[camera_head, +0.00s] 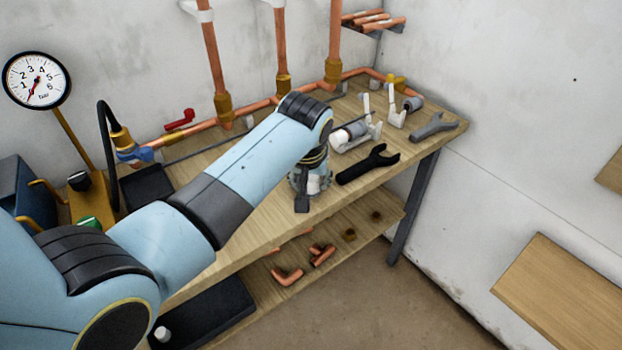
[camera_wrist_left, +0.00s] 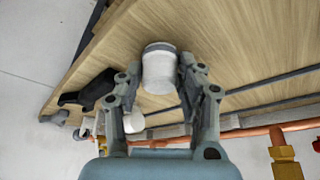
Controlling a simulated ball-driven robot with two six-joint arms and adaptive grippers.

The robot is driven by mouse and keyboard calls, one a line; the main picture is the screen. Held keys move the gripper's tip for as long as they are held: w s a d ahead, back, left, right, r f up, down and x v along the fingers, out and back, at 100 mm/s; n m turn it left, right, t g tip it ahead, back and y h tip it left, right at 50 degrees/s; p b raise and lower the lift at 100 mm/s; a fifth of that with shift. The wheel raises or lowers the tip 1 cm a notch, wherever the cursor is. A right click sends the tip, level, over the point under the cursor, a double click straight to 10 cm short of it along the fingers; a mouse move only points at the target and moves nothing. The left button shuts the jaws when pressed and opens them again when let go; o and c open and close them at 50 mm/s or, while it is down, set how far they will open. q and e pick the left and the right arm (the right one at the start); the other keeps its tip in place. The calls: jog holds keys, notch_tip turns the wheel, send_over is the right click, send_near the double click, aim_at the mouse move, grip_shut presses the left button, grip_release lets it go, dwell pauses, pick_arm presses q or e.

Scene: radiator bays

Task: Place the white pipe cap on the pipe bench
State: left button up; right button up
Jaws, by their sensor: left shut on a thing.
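The white pipe cap (camera_wrist_left: 158,72) shows between the fingertips of my left gripper (camera_wrist_left: 160,74) in the left wrist view, its round end facing the bench. In the head view, my left gripper (camera_head: 312,186) is over the front part of the wooden pipe bench (camera_head: 262,222), and some white of the cap (camera_head: 314,183) shows among the fingers. My left gripper is shut on the cap. Whether the cap touches the bench top is hard to tell. My right gripper is not in view.
Copper pipes (camera_head: 213,60) rise behind the bench. The lower shelf (camera_head: 335,235) holds copper elbows (camera_head: 287,276). Bare wood lies along the front edge.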

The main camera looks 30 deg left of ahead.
pick_arm(q)
jog(key=o, duration=1)
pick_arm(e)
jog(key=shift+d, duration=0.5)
pick_arm(q)
jog(key=shift+r, duration=0.4)
jog(key=p+v, duration=0.1)
jog(key=v, duration=1)
jog(key=shift+s+r, duration=0.15)
jog(key=shift+r, duration=0.05)
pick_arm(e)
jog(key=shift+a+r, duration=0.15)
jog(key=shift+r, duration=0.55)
